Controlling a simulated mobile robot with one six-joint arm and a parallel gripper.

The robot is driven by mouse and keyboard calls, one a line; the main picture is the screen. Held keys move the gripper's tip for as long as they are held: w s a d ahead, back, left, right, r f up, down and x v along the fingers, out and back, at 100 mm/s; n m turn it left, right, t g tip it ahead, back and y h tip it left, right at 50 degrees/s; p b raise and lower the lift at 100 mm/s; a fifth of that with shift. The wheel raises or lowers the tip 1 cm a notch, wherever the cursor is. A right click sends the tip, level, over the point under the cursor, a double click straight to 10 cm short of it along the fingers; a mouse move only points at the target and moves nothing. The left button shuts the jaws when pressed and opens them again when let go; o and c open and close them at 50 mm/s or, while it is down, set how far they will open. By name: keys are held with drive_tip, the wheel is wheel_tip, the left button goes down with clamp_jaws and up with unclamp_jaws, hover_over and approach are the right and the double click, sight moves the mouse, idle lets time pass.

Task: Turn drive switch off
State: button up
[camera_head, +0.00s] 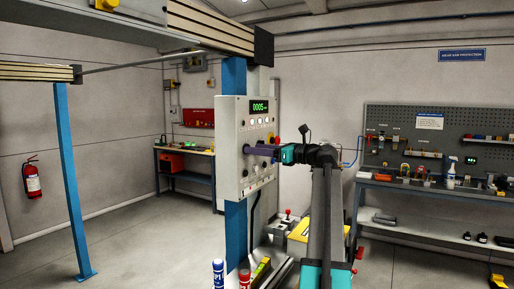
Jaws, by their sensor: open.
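A light grey control panel (229,134) is mounted on the blue column, with a green digital display (260,107) at its top. A row of small round controls sits under the display, and more small controls sit on the lower part. I cannot tell which of them is the drive switch; it may be hidden behind my gripper. My gripper (247,149) reaches in from the right, level with the panel's middle, at or close in front of its face. It is open. I see nothing held in it, and contact cannot be made out.
A red and yellow knob (271,138) sits just above my gripper. The blue column (235,225) stands below the panel. A workbench with a pegboard (480,125) is at the right. A red fire extinguisher (32,178) hangs at the left. The floor at left is clear.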

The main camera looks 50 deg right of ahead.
drive_tip(key=shift+w+a, duration=0.1)
drive_tip(key=shift+w, duration=0.35)
